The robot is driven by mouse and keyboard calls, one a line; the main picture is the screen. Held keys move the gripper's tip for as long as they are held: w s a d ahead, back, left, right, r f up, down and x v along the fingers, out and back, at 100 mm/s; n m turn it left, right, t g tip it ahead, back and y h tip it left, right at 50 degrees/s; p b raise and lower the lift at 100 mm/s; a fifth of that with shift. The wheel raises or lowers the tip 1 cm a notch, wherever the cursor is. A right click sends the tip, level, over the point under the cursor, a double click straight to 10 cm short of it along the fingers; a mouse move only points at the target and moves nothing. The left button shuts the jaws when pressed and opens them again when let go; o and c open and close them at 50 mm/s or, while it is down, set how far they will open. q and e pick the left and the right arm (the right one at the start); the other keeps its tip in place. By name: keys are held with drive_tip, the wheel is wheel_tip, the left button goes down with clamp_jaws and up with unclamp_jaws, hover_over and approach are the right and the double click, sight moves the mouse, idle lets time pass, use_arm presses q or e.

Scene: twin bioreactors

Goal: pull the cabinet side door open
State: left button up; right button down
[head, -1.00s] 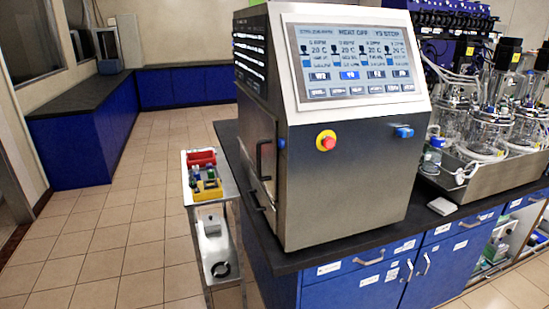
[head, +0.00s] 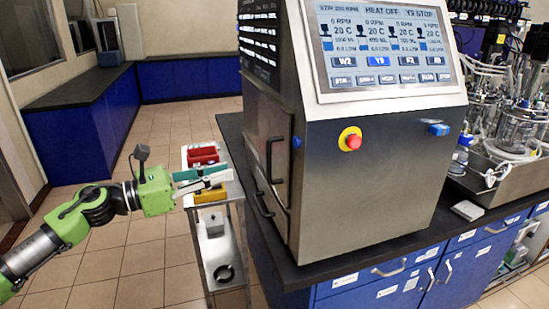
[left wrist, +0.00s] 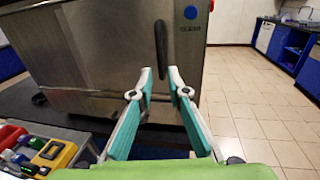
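The steel cabinet (head: 385,180) with a screen stands on the dark bench. Its side door faces left in the head view and has an upright black handle (head: 275,160). In the left wrist view the door (left wrist: 105,55) fills the upper left, and the handle (left wrist: 161,50) lies straight ahead, in line with the gap between the fingers. My left gripper (head: 228,181) is left of the door, over the small cart, apart from the handle. In the left wrist view its green-and-white fingers (left wrist: 160,78) are spread and empty. The door looks shut. My right gripper is not in view.
A small cart (head: 208,221) with a red bin (head: 203,154) and a yellow tray (head: 209,194) stands beside the bench (head: 322,268). A second black handle (head: 262,205) sits low on the cabinet's side. Tiled floor (head: 150,260) is clear to the left.

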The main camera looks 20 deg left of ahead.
use_arm(q)
drive_tip(key=p, duration=0.6)
hover_over(269, 178)
drive_tip(key=shift+w+a+r, duration=0.15)
drive_tip(key=shift+a, duration=0.1)
drive_tip(key=shift+w+d, duration=0.25)
clamp_jaws()
